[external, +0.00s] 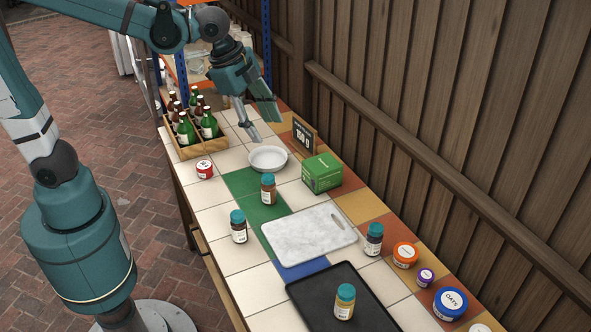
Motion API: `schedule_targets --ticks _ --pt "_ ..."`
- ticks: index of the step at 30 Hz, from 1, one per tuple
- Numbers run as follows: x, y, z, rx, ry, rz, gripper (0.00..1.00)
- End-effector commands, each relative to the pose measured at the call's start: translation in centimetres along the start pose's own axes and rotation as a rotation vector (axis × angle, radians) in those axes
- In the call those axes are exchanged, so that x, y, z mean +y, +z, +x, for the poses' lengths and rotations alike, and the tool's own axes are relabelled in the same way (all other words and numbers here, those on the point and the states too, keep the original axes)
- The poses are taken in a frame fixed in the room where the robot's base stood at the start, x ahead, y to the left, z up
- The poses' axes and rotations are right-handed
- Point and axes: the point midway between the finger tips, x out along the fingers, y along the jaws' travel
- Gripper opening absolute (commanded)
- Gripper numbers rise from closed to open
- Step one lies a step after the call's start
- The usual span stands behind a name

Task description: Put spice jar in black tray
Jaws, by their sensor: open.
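Several spice jars with teal lids stand upright on the tiled table. One brown jar (268,190) is on the green tiles, and a darker jar (238,230) is nearer on the left. Another dark jar (374,241) stands right of the marble board. A yellowish jar (344,304) stands on the black tray (312,287) at the bottom, whose near edge is cut off by the frame. I cannot tell which jar the task means. My gripper (267,131) is open and empty, above the far part of the table near the white bowl, apart from every jar.
The white bowl (268,158), green box (322,173) and black sign (304,138) are near my gripper. A wooden crate of bottles (193,151) is at far left, beside a red tin (205,169). The marble board (308,236) fills the middle. Colored tubs (405,254) line the right edge by the fence.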

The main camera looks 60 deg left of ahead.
Motion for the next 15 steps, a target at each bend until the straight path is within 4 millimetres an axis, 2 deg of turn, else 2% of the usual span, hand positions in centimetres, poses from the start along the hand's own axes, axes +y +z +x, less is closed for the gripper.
schedule_targets --ticks 1,15 --pt "-0.1 1.2 -0.6 0.004 -0.01 -0.038 0.44" --pt "-0.5 10.8 -4.3 0.068 -0.106 -0.416 0.44"
